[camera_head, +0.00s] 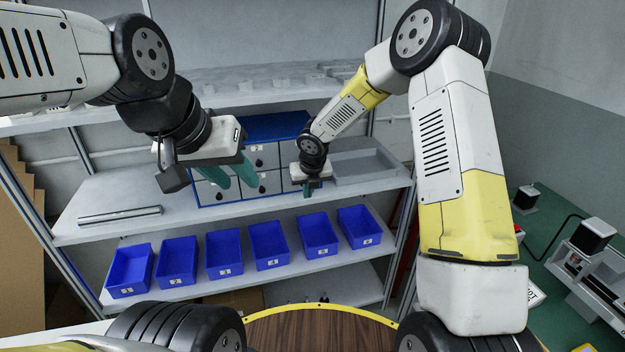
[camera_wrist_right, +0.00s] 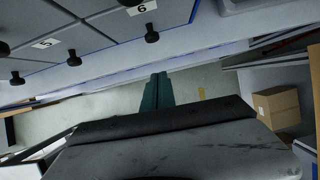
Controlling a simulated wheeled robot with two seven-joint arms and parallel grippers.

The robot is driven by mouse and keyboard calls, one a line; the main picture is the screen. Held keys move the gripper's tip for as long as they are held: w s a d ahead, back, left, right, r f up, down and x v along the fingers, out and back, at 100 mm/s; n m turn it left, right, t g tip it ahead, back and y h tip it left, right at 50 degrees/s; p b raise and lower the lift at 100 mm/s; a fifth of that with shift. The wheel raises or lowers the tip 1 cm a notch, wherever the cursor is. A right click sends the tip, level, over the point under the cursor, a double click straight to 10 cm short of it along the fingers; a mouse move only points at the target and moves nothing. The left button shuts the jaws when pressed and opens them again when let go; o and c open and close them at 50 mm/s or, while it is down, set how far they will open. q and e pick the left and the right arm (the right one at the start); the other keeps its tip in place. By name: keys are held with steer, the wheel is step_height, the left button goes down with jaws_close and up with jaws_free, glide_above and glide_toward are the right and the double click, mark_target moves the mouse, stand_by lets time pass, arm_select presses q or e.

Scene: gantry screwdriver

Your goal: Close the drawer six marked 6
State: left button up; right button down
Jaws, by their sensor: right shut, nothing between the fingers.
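The blue cabinet (camera_head: 275,127) with grey drawer fronts stands on the middle shelf. In the right wrist view, drawer six (camera_wrist_right: 112,18) carries the label 6 and a black knob. Its front looks about level with its neighbour marked 5; I cannot tell for certain whether it is fully in. In the head view my right gripper (camera_head: 308,190) partly hides the lower right drawer. That gripper is shut and empty, its teal fingers (camera_wrist_right: 157,90) together below the knob, apart from it. My left gripper (camera_head: 233,178) is open in front of the cabinet's left drawers, hiding part of them.
A grey tray (camera_head: 362,166) sits right of the cabinet. A metal bar (camera_head: 120,215) lies on the shelf at left. Several blue bins (camera_head: 224,252) line the lower shelf. A cardboard box (camera_wrist_right: 277,107) shows in the wrist view. A round wooden table (camera_head: 320,335) is in front.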

steer(key=s+d+r+m+h, duration=0.1)
steer(key=s+d+r+m, duration=0.7)
steer(key=r, duration=0.3)
steer(key=s+d+r+m+h, duration=0.1)
steer(key=s+d+r+m, duration=0.55)
steer(key=r+m, duration=0.4)
steer(key=s+d+r+m+t+y, duration=0.1)
steer(key=s+d+r+m, duration=0.1)
steer(key=s+m, duration=0.7)
steer(key=s+d+r+m+y, duration=0.1)
steer(key=s+r+m+y, duration=0.1)
steer(key=s+m, duration=0.7)
steer(key=shift+d+r+m+t, duration=0.35)
steer(key=shift+m+t, duration=0.05)
steer(key=shift+m, duration=0.65)
